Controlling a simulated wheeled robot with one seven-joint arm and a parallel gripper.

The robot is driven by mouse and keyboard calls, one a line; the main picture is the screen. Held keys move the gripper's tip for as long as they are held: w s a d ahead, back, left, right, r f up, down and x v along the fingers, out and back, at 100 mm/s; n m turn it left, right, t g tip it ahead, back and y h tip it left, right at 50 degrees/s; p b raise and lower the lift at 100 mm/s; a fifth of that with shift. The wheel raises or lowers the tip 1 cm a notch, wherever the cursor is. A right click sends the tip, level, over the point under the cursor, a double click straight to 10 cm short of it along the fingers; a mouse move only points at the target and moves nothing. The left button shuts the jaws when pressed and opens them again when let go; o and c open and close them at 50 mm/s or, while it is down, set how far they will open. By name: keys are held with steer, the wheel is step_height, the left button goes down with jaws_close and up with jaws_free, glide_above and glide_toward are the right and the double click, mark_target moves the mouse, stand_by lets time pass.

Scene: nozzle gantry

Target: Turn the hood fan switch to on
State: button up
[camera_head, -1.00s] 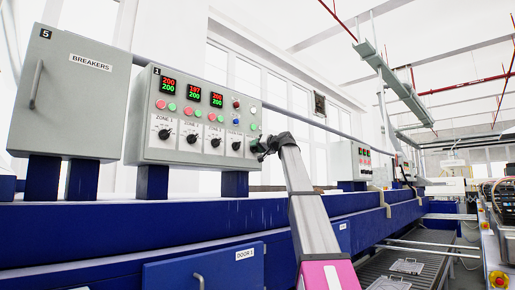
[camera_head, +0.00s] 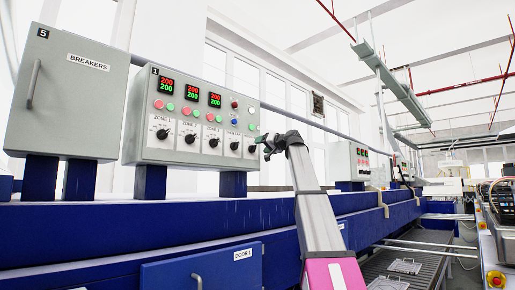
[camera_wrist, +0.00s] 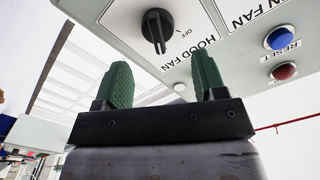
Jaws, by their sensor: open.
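The hood fan switch is a black rotary knob (camera_wrist: 157,28) on a grey panel face in the wrist view, with HOOD FAN printed beside it. The word OFF shows close by the knob; I cannot tell its exact setting. In the head view the same knob (camera_head: 252,149) is the rightmost of the row on control box 1 (camera_head: 190,95). My gripper (camera_wrist: 163,75) is open, its two green fingers apart and empty, a little short of the knob. In the head view my gripper (camera_head: 262,141) is just right of the knob, off the panel.
A blue button (camera_wrist: 279,38) and a red button (camera_wrist: 284,71) sit on the same panel, beside a RESET label. Several zone knobs lie left of the switch. A breaker cabinet (camera_head: 70,95) stands further left. A blue machine frame (camera_head: 120,232) runs below the boxes.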

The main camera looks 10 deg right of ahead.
steer(key=v, duration=0.6)
stand_by(0.3)
